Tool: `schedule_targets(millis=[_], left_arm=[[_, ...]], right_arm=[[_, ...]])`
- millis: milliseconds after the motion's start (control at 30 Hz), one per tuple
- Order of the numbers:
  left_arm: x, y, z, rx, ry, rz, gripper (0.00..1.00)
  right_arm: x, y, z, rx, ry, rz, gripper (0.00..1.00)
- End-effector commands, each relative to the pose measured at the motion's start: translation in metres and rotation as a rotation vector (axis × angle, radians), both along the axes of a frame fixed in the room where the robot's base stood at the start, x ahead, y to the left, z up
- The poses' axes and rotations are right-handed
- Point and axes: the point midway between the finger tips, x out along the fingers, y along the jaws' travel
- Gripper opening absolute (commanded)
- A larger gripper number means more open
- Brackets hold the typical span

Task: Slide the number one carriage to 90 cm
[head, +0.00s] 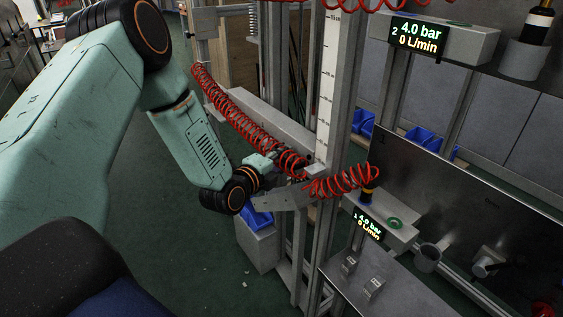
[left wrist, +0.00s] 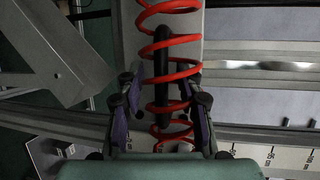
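The number one display (head: 369,226), reading 4.0 bar and 0 L/min, sits on a low grey block (head: 393,229). I take this block as part of the number one carriage; its link to the rail is partly hidden. My left gripper (head: 279,166) is at the rail, beside a red coiled hose. In the left wrist view my left gripper (left wrist: 164,98) has its fingers apart, one on each side of a black bar handle (left wrist: 161,72). Gaps show on both sides. Red coils cross in front of the handle. My right gripper is not in view.
A vertical scale (head: 327,85) runs up the post; its marks are too small to read surely. The number two display (head: 417,36) is higher up. A red hose (head: 235,108) hangs beside my arm. Blue bins (head: 425,138) stand behind. Green floor is open below left.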

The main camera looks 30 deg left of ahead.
Motion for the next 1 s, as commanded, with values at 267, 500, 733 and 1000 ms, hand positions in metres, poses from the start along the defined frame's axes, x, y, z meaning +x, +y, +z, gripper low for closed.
schedule_targets(millis=[267, 500, 733, 1000], left_arm=[[0.0003, 0.0002, 0.0005, 0.0, 0.0, 0.0, 0.31], [0.0002, 0.0004, 0.0004, -0.001, 0.0, 0.001, 0.11], [-0.0001, 0.0002, 0.0002, 0.0, 0.0, 0.0, 0.0], [-0.0002, -0.0003, 0.0, 0.0, 0.001, -0.001, 0.0]], right_arm=[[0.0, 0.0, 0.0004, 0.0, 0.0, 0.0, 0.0], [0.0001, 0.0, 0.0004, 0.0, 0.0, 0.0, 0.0], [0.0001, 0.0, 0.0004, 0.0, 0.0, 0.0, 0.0], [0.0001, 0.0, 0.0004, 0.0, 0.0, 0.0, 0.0]])
